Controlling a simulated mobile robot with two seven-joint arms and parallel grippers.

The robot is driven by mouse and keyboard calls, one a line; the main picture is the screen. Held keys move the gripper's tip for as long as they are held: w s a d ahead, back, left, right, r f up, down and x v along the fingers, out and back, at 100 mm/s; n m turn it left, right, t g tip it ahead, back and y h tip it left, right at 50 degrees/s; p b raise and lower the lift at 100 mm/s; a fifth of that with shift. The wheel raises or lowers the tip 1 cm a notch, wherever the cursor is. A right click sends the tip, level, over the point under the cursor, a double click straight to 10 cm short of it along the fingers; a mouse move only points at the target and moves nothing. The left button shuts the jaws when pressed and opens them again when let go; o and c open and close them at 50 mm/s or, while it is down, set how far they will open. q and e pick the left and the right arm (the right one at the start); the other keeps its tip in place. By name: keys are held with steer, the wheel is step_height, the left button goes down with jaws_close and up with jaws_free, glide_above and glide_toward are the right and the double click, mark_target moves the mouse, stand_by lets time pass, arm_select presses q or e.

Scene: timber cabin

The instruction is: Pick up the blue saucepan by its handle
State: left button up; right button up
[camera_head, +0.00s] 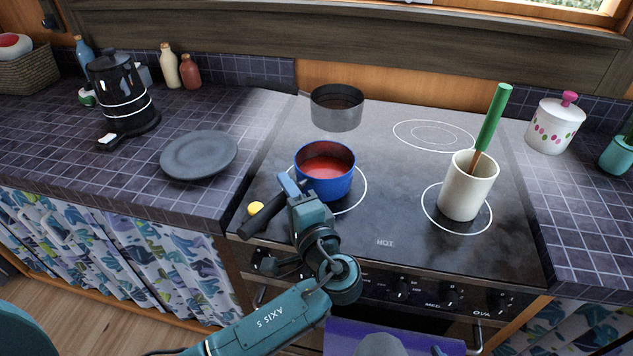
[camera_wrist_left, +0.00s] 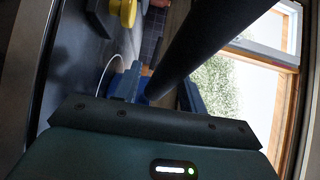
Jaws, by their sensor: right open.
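The blue saucepan (camera_head: 325,180), with red contents, stands on the front left hob ring. Its dark handle (camera_head: 262,215) points to the front left, and it crosses the left wrist view as a thick dark bar (camera_wrist_left: 205,45). My left gripper (camera_head: 292,188) is at the handle, close to the pan's side. In the left wrist view the handle runs down between the blue fingers (camera_wrist_left: 158,92). Whether the fingers press on it is not clear. My right gripper does not show.
A grey pan (camera_head: 337,112) stands behind the saucepan. A white crock (camera_head: 468,190) with a green-handled utensil is at right. A grey plate (camera_head: 199,155) and a black kettle (camera_head: 122,90) are on the left counter. A yellow round thing (camera_head: 255,208) shows beside the handle.

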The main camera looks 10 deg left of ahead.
arm_select(q)
jaws_close()
steer(key=shift+w+r, duration=0.1)
stand_by(0.3)
steer(key=shift+r, duration=0.15)
